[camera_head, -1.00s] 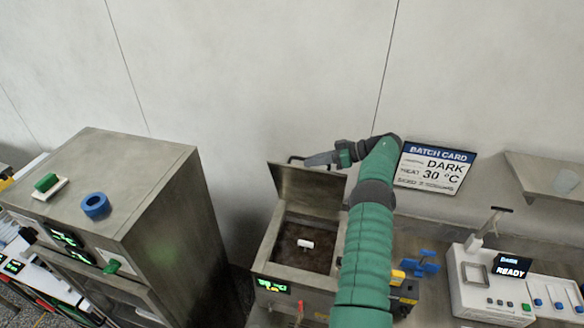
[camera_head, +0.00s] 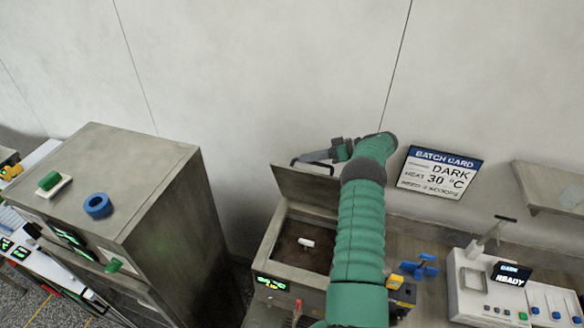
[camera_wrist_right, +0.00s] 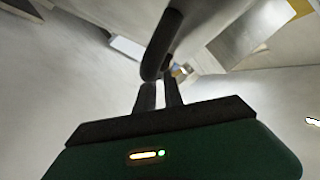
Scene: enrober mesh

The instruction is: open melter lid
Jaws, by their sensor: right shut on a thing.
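The melter (camera_head: 262,263) is a steel box with dark brown contents (camera_head: 290,250) inside. Its lid (camera_head: 305,188) is raised at the back and stands steeply above the open top. A black bar handle (camera_head: 327,170) is at the lid's upper edge. My right gripper (camera_head: 303,158) is at that handle, shut on it. In the right wrist view, the dark handle (camera_wrist_right: 167,42) runs to the fingertips of my right gripper (camera_wrist_right: 160,88). My green right arm covers the melter's right side. My left gripper is not in view.
A small white piece (camera_head: 306,242) shows in the melter opening. A white control unit (camera_head: 490,295) is at right. The batch card (camera_head: 437,172) is by the wall behind.

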